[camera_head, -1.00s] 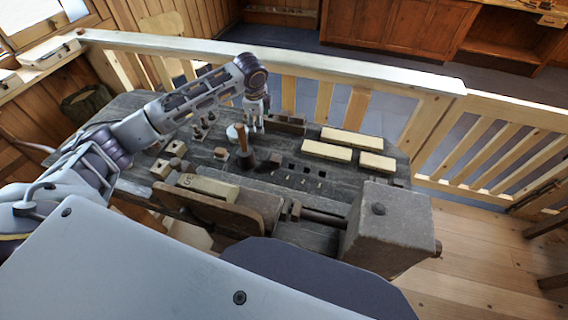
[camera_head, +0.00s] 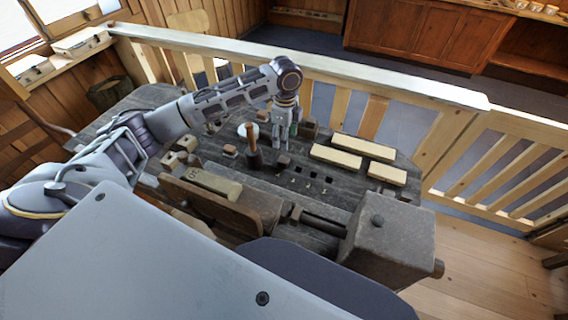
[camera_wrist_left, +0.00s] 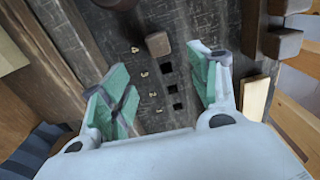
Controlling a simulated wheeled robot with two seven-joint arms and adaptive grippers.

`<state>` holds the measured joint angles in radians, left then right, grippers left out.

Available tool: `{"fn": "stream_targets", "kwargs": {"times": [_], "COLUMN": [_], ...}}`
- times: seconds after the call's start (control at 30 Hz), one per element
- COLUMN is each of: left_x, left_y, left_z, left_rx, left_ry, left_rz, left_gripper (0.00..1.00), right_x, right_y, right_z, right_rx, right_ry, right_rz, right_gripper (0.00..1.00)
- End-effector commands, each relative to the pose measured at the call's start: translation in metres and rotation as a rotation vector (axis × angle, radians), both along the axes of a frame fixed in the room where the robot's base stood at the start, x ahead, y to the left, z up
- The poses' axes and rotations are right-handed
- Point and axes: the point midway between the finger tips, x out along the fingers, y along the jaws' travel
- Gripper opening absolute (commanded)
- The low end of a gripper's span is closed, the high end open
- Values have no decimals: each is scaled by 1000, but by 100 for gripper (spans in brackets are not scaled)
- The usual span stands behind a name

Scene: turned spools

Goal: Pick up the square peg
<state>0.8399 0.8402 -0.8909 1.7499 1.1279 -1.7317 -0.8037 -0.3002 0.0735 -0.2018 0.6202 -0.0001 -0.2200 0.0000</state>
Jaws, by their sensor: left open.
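A small brown square-topped block (camera_wrist_left: 158,43), which looks like the square peg, stands on the dark workbench in the left wrist view. It appears in the head view as a small dark block (camera_head: 283,160) just under my left gripper (camera_head: 282,143). In the left wrist view my left gripper (camera_wrist_left: 158,85) is open, with green pads on both sides. The block lies near the gap between the fingers, towards the top of the picture, and nothing is held. A row of dark square holes (camera_wrist_left: 172,90) lies below it in the picture. My right gripper is not in view.
A tool with an upright wooden handle (camera_head: 251,138) stands left of the gripper. Pale wooden bars (camera_head: 336,157) lie to the right. Dark blocks (camera_wrist_left: 283,43) sit beside the right finger. A vise-like wooden assembly (camera_head: 230,205) runs along the front. A railing (camera_head: 300,75) stands behind.

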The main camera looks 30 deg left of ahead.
Motion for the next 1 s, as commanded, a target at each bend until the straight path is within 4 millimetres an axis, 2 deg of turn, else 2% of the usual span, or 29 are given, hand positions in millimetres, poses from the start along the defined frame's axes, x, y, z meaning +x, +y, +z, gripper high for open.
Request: {"fn": "stream_targets", "kwargs": {"times": [0.6, 1.0], "left_x": [0, 0], "left_y": [1, 1], "left_z": [-73, -78], "left_rx": [0, 0], "left_ry": [0, -1], "left_rz": [1, 0], "left_gripper": [61, 61], "right_x": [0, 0], "right_y": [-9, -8], "right_z": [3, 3], "right_rx": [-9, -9], "right_ry": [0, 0], "right_rz": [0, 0], "right_gripper": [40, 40]}}
